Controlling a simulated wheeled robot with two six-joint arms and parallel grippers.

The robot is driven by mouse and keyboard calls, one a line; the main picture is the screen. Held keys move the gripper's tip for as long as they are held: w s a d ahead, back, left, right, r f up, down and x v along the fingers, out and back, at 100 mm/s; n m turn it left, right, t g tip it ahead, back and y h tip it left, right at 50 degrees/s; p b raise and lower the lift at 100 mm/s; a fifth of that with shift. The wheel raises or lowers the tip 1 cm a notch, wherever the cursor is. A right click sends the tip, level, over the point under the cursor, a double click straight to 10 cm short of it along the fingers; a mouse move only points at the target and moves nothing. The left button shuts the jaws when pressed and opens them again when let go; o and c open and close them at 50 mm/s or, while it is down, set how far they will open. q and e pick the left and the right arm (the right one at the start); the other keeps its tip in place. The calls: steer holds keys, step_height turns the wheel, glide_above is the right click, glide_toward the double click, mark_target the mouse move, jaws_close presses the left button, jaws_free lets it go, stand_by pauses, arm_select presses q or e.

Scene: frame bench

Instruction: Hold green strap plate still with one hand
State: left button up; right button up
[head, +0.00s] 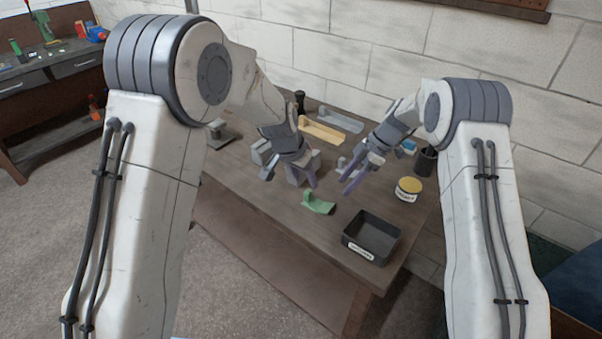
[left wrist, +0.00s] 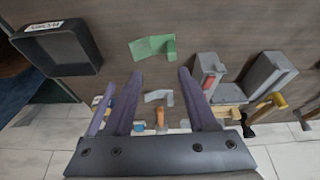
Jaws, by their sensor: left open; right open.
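The green strap plate (head: 318,204) lies on the brown bench, a bent piece with one raised end. It also shows in the left wrist view (left wrist: 153,47), just beyond the fingertips. My left gripper (head: 290,180) is open and empty, above the bench behind and left of the plate; its two purple fingers (left wrist: 158,72) point toward the plate, apart from it. My right gripper (head: 348,187) is open, a little to the right of the left one, above the bench and apart from the plate. Nothing shows between its fingers.
A black labelled tray (head: 371,238) stands at the near bench edge. A yellow-topped tin (head: 409,189) and a dark cup (head: 426,161) stand at right. A grey vise-like block (left wrist: 207,72) sits beside the plate. Yellowish brackets (head: 322,131) lie behind. Bare bench lies left of the plate.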

mark_target(308, 191)
arm_select(q)
steer(key=x, duration=0.4)
steer(key=w+a+x, duration=0.1)
steer(key=x, duration=0.3)
steer(key=w+x, duration=0.1)
steer(key=x, duration=0.3)
steer(key=shift+a+r, duration=0.1)
steer(key=shift+a, duration=0.05)
jaws_close()
